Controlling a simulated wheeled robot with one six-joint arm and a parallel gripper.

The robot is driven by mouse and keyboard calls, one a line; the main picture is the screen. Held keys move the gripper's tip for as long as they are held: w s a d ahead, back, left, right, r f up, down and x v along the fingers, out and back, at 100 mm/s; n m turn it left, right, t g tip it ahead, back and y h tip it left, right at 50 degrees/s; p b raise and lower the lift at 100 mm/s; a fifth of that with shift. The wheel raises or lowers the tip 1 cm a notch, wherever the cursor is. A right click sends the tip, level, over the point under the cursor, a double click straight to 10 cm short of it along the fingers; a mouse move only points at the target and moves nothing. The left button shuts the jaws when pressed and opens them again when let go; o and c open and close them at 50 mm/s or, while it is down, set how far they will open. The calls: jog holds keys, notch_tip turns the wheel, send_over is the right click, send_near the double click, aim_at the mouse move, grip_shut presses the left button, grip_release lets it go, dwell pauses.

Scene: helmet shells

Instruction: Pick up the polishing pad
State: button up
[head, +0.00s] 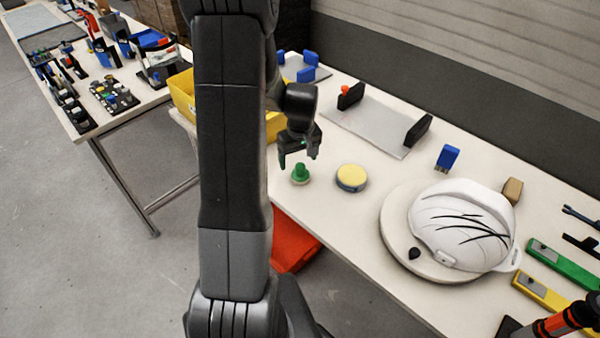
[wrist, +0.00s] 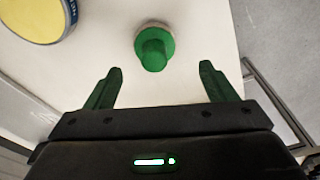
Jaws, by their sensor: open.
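The polishing pad (head: 300,176) appears to be the small round pale pad with a green knob on top, standing upright on the white table. In the wrist view, the pad with its green knob (wrist: 154,48) lies just beyond the fingertips, roughly centred between them. My gripper (head: 299,160) is open and empty, above and close to the knob, with its green fingers pointing down. It also shows in the wrist view (wrist: 159,70), with a clear gap between the fingers. No contact with the knob is visible.
A yellow-topped round tin (head: 351,177) with a blue side stands right of the pad. A white helmet shell (head: 463,225) with dark scratches rests on a round stand (head: 393,232). A yellow bin (head: 182,92) is left, partly behind my arm. The table's front edge is close.

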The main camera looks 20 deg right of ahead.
aim_at(300, 165)
jog(key=shift+d+f+p, duration=0.2)
jog(key=shift+f+p, duration=0.1)
jog(key=shift+f, duration=0.8)
jog(key=shift+d+f+p, duration=0.15)
jog(key=shift+f+p, duration=0.15)
jog(key=shift+f, duration=0.8)
jog(key=shift+w+f, duration=0.15)
jog(key=shift+f, duration=0.6)
jog(key=c, duration=1.1)
jog(key=shift+r, duration=0.15)
notch_tip(300, 165, up, 10)
jog(key=shift+f+b, duration=0.1)
jog(key=shift+b, duration=0.5)
